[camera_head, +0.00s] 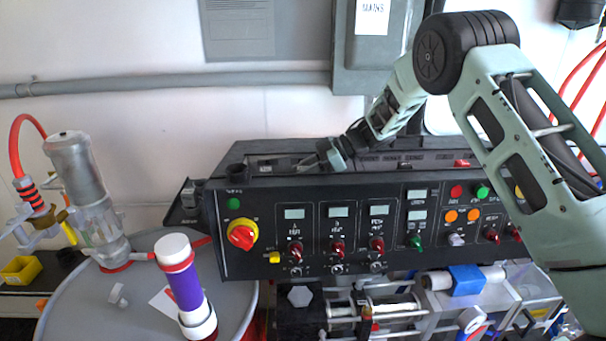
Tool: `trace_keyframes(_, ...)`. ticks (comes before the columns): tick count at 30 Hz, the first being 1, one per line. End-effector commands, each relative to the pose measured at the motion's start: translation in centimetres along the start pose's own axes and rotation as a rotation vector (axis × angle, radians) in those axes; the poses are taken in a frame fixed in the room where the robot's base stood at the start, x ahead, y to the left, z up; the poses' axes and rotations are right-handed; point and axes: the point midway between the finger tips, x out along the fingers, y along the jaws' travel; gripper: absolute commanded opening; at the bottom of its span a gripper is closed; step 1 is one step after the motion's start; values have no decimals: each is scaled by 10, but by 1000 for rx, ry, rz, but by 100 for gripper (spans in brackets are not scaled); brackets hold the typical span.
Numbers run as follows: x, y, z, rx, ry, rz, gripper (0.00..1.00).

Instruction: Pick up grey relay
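My arm reaches over from the right, and my gripper (308,163) points left and down at the top of the black control panel (225,245). Its fingertips are small and dark here, and I cannot tell whether they are open or hold anything. A narrow recessed strip (385,160) runs along the panel top behind the front face, with several small dark parts in it. A small grey part (267,163) lies in this strip just left of the fingertips. It may be the grey relay, but it is too small to be sure.
A grey drum (80,305) stands at lower left with a purple and white cylinder (184,285) on it. A red-yellow knob (242,235) sticks out of the panel. A grey wall box (375,50) and conduit (180,80) are behind. Pipes and valves crowd below the panel.

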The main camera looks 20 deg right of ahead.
Motion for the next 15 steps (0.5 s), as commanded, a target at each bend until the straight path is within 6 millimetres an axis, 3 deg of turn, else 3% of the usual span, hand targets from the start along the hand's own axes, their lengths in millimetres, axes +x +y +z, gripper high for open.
trace_keyframes(5, -6, 0, -12, -5, 1, 1, 6)
trace_keyframes(15, -37, 0, -69, -7, 1, 1, 6)
